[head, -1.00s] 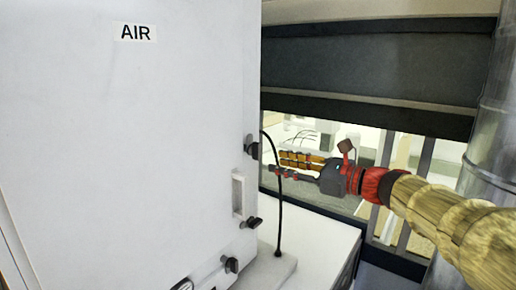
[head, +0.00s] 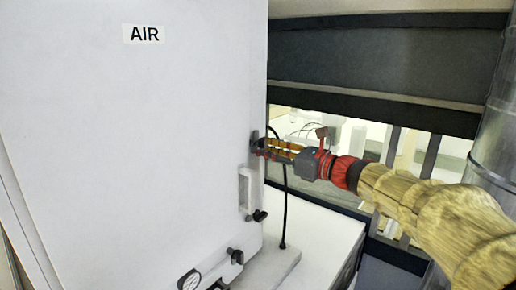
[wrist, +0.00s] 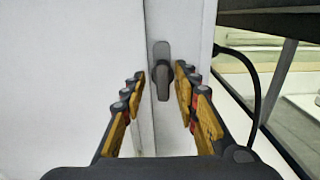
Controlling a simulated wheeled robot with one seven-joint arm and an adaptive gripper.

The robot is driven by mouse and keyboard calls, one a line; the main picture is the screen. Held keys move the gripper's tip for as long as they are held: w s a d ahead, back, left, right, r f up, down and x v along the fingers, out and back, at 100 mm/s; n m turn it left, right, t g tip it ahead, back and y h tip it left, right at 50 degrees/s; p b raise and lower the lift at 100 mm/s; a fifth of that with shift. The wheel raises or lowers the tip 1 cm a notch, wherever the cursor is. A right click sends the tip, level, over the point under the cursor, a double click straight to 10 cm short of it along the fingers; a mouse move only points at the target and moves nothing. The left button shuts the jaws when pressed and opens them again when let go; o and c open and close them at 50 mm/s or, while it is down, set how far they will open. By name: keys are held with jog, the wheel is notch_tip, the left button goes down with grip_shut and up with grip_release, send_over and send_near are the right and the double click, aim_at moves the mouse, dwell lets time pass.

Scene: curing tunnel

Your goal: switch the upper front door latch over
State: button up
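The upper front door latch (wrist: 162,82) is a small dark handle on a grey plate at the right edge of the white cabinet door (head: 130,130). In the wrist view the handle hangs roughly upright. My gripper (wrist: 160,76) is open, with one finger on each side of the latch and a visible gap to it on both sides. In the head view my gripper (head: 259,147) reaches in from the right to the door edge, and its fingertips partly hide the latch (head: 254,136). Contact cannot be told.
A pale pull handle (head: 246,192) and a lower latch (head: 260,216) sit below on the door edge. A black cable (head: 285,205) hangs right of the door, near my gripper.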

jog(key=c, duration=0.4)
grip_shut()
